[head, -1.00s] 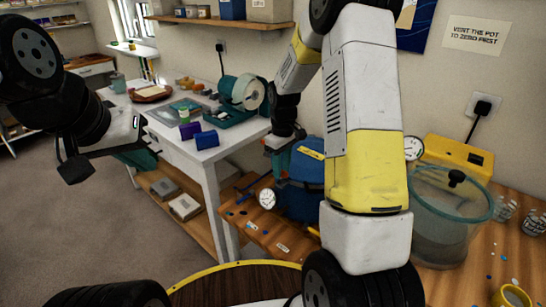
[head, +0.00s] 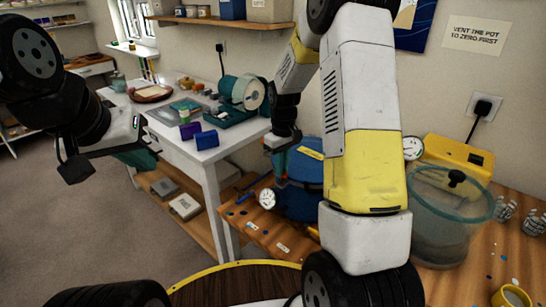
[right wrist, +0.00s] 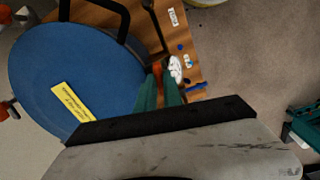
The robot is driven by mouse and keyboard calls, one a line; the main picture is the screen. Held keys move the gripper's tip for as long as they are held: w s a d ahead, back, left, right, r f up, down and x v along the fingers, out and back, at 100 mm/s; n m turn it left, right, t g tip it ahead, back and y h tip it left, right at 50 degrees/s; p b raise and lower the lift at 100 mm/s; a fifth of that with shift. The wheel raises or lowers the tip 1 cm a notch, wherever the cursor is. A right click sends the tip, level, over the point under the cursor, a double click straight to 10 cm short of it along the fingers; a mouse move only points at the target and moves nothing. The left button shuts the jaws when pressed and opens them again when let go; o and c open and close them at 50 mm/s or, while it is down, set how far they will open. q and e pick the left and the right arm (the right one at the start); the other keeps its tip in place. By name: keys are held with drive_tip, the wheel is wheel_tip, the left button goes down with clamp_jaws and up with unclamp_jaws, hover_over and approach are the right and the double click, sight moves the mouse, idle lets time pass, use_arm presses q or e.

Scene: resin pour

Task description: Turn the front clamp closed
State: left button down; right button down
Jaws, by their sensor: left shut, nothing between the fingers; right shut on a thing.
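The blue pressure pot (head: 304,190) stands on the wooden bench, partly hidden behind my right arm. Its round blue lid (right wrist: 75,75) with a yellow label fills the left of the right wrist view. My right gripper (head: 280,178) points down at the pot's near left rim. Its teal fingers (right wrist: 160,88) are shut on a small orange-red piece at the rim, which appears to be the front clamp (right wrist: 157,68); the fingers hide most of it. Other red clamp parts (right wrist: 6,110) show at the lid's far side. My left gripper (head: 145,158) is shut and empty, away at the left.
A pressure gauge (head: 267,198) sits close beside my right gripper. A clear chamber (head: 447,232) and a yellow pump (head: 440,153) stand to the right. A white table (head: 212,150) with tools stands behind left. Small bits lie on the bench (head: 255,228).

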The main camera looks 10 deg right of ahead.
drive_tip(key=m, duration=0.4)
drive_tip(key=shift+m, duration=0.3)
drive_tip(key=m, duration=0.3)
drive_tip(key=shift+m, duration=0.3)
drive_tip(key=m, duration=0.4)
drive_tip(key=shift+m, duration=1.9)
drive_tip(key=c, duration=1.5)
unclamp_jaws()
drive_tip(key=shift+r, duration=0.1)
